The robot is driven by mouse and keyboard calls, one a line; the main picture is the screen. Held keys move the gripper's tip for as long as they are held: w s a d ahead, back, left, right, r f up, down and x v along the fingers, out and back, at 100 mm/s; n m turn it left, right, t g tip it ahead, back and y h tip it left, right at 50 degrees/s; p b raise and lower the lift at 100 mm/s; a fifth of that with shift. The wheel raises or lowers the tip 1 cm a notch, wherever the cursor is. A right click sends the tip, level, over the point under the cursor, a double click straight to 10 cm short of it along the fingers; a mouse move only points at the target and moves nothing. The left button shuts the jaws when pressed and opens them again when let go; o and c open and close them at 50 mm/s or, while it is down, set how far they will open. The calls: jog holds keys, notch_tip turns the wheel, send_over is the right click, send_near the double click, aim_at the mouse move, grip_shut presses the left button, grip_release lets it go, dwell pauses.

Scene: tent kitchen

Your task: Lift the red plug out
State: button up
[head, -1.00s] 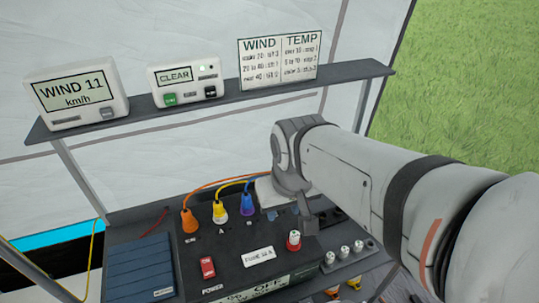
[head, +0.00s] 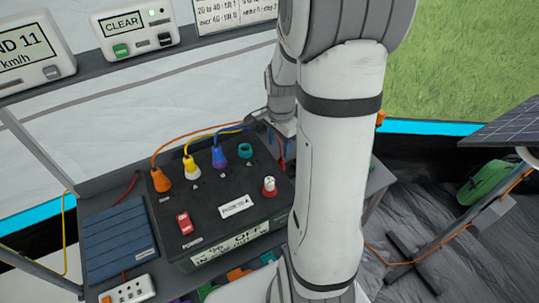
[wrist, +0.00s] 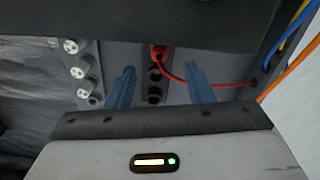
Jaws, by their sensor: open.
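The red plug (wrist: 158,52) sits in the top hole of a grey socket strip in the wrist view, with a red cable curving off to the right. In the head view a small red piece (head: 282,153) shows beside my arm, behind the box; I cannot tell whether it is the plug or its cable. My gripper (wrist: 160,70) is open and empty. Its two blue-grey fingers stand left and right of the strip, with the plug lying beyond and between their tips. In the head view most of the gripper is hidden by my arm.
A black power box (head: 215,205) carries orange, yellow and blue plugs (head: 219,156), a teal ring (head: 245,150) and a red-white knob (head: 269,187). Several round white-ended pieces (wrist: 80,68) stand left of the strip. A solar panel (head: 505,125) stands at right.

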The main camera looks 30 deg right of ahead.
aim_at(281, 160)
jog(key=shift+d+f, duration=0.15)
jog(key=shift+f, duration=0.25)
notch_tip(281, 160, down, 8)
jog(key=shift+d+r, duration=0.15)
jog(key=shift+r, duration=0.1)
jog(key=shift+c, duration=0.3)
grip_shut()
